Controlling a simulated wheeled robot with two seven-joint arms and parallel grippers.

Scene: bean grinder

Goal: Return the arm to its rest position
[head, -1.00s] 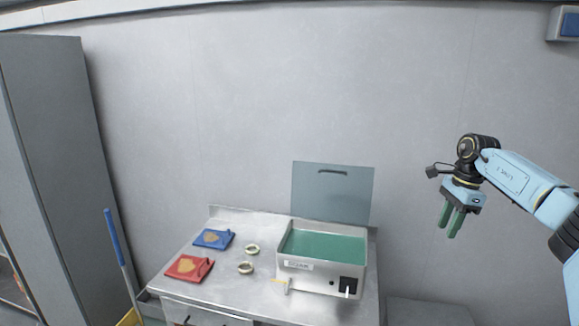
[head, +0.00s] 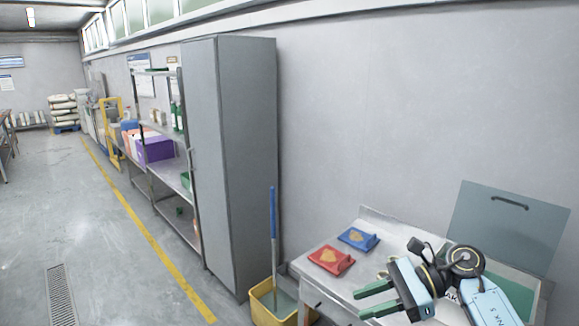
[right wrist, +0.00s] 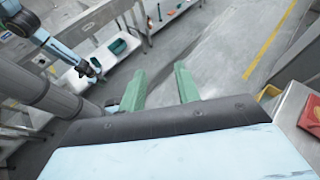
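My right gripper (head: 362,301) is in front of the steel table (head: 345,285) in the head view, its green fingers pointing left. The fingers are apart with nothing between them, which also shows in the right wrist view (right wrist: 160,82). The arm and gripper hide much of the grinder box (head: 505,275), whose grey lid (head: 510,220) stands raised. My left arm is out of the head view. A light-blue arm, which looks like my left one, shows at the upper left of the right wrist view; its gripper end (right wrist: 90,70) is too small to read.
Open floor (head: 110,250) lies at the left.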

